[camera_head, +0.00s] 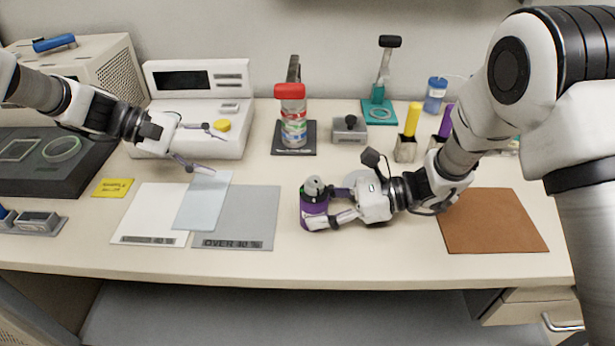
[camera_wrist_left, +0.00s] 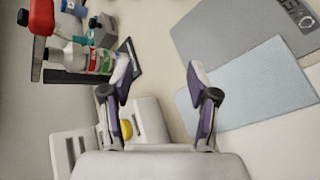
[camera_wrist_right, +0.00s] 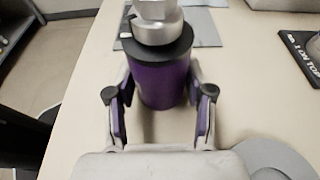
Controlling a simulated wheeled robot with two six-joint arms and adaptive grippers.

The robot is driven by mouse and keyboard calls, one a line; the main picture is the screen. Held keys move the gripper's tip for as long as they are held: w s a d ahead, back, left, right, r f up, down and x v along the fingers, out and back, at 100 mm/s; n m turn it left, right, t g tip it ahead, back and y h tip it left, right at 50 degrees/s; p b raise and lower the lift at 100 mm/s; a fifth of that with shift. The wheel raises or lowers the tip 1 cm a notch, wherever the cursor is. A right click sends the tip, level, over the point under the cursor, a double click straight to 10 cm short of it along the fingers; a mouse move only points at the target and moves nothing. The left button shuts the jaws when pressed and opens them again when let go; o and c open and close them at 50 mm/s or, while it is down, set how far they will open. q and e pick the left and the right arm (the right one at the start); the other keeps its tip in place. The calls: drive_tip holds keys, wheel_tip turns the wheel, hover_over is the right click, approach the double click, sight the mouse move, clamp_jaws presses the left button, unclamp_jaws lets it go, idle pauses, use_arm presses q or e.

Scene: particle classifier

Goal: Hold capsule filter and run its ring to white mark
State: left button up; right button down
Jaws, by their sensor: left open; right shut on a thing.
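The capsule filter is a purple cylinder with a black collar and a silver-grey top (camera_head: 314,207). It stands upright near the table's front edge. My right gripper (camera_head: 328,209) is shut on the purple body from the right. My left gripper (camera_head: 218,154) is open and empty, above the table left of the filter. In the left wrist view its fingers (camera_wrist_left: 158,70) are spread with nothing between.
A light blue sheet (camera_head: 203,200) overlaps a white card (camera_head: 150,212) and a grey card (camera_head: 255,215) left of the filter. A brown mat (camera_head: 492,220) lies right. Bare table surrounds the filter's front.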

sight(307, 186)
use_arm(q)
drive_tip(key=s+d+n+t+h, duration=0.1)
drive_tip(key=s+d+n, duration=0.2)
drive_tip(key=s+n, duration=0.1)
drive_tip(key=s+d+n+t+h, duration=0.2)
drive_tip(key=s+d+n, duration=0.1)
drive_tip(key=s+n, duration=0.1)
drive_tip(key=s+d+n+t+h, duration=0.2)
drive_tip(key=s+d+n, duration=0.1)
drive_tip(key=n, duration=0.3)
drive_tip(key=shift+s+f, duration=0.35)
drive_tip(key=shift+s, duration=0.25)
drive_tip(key=shift+w+d+f, duration=0.1)
drive_tip(key=shift+w, duration=0.05)
drive_tip(key=x, duration=1.1)
drive_tip(key=shift+w+d, duration=0.15)
drive_tip(key=shift+d, duration=0.1)
clamp_jaws()
